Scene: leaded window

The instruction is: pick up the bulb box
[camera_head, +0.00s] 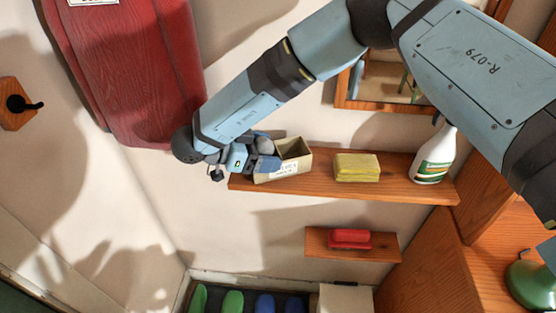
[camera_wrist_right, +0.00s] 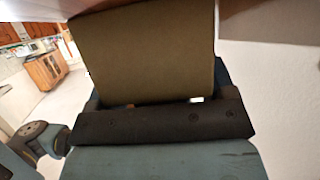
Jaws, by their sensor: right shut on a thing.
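The bulb box (camera_head: 296,150) is a small cream, open-topped carton with dark print on its front, at the left end of the upper wooden shelf (camera_head: 400,188). My right gripper (camera_head: 263,162) is at its left side, shut on it. I cannot tell whether the box's base touches the shelf. In the right wrist view the box's plain brown side (camera_wrist_right: 145,52) fills the upper middle, up against my dark gripper (camera_wrist_right: 160,108). The far finger is largely hidden behind the box. My left gripper is not in view.
A yellow sponge stack (camera_head: 357,167) and a white spray bottle (camera_head: 436,155) stand farther right on the shelf. A red item (camera_head: 350,238) lies on a small lower shelf (camera_head: 385,247). A red cabinet-like body (camera_head: 135,70) is at left. A framed mirror (camera_head: 385,85) hangs above.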

